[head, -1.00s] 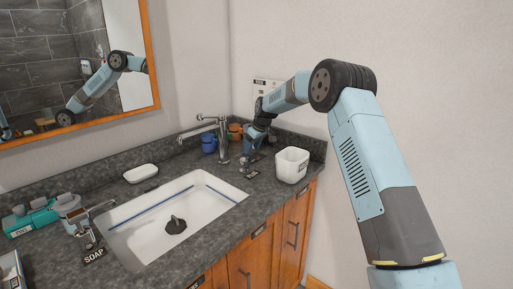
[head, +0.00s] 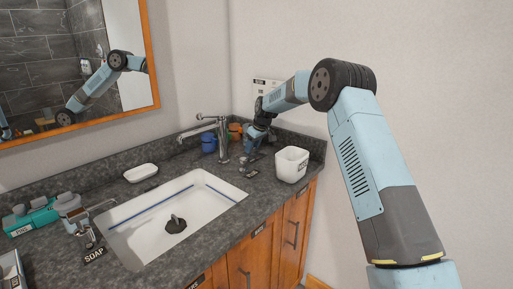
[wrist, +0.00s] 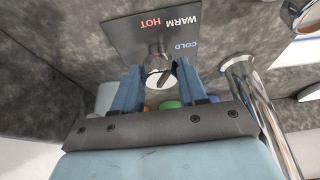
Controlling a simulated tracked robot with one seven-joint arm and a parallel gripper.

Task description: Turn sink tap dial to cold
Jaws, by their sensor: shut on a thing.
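The tap dial (wrist: 159,76) is a small chrome knob with a dark mark on its face. It stands on a dark plate (wrist: 124,40) lettered WARM, HOT and COLD, seen upside down in the wrist view. My gripper (wrist: 160,80) has one blue finger on each side of the dial and is shut on it. In the head view my gripper (head: 250,160) reaches down to the counter right of the chrome tap (head: 222,140), and the dial is small there. The tap also shows in the wrist view (wrist: 250,90). I cannot tell exactly which word the mark faces.
A white cup (head: 291,164) stands close to the right of my gripper. Blue (head: 208,143) and orange (head: 235,132) containers stand behind the tap. The white sink (head: 150,225) lies to the left, with a soap dish (head: 141,173) behind it.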

